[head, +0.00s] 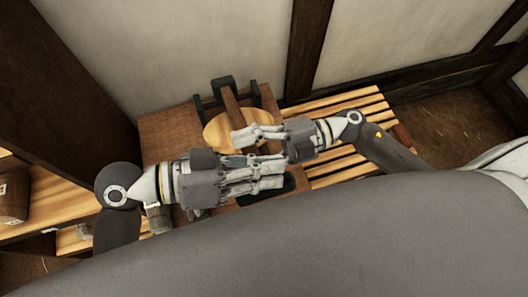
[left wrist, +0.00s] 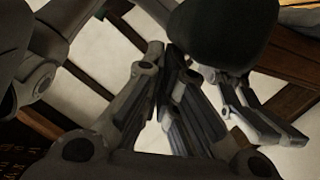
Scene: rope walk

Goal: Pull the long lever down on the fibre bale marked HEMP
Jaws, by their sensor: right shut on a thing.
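The lever (head: 231,102) is a brown wooden bar in front of a dark bracket (head: 222,85) at the back of a brown block-like body (head: 160,128). No HEMP marking is readable. My right gripper (head: 243,136), coming from the right, is shut on the lever's near end. My left gripper (head: 280,172) is nearer me and just below it in the head view, apart from the lever. Its fingers (left wrist: 166,50) come together at the tips in the left wrist view, with nothing seen between them.
A slatted wooden bench (head: 345,103) stands right of the body, against the pale wall (head: 390,40). A dark pad-like shape (head: 283,186) lies under my left fingers. A wooden shelf (head: 60,205) with a barrel-like thing (head: 14,195) is at left.

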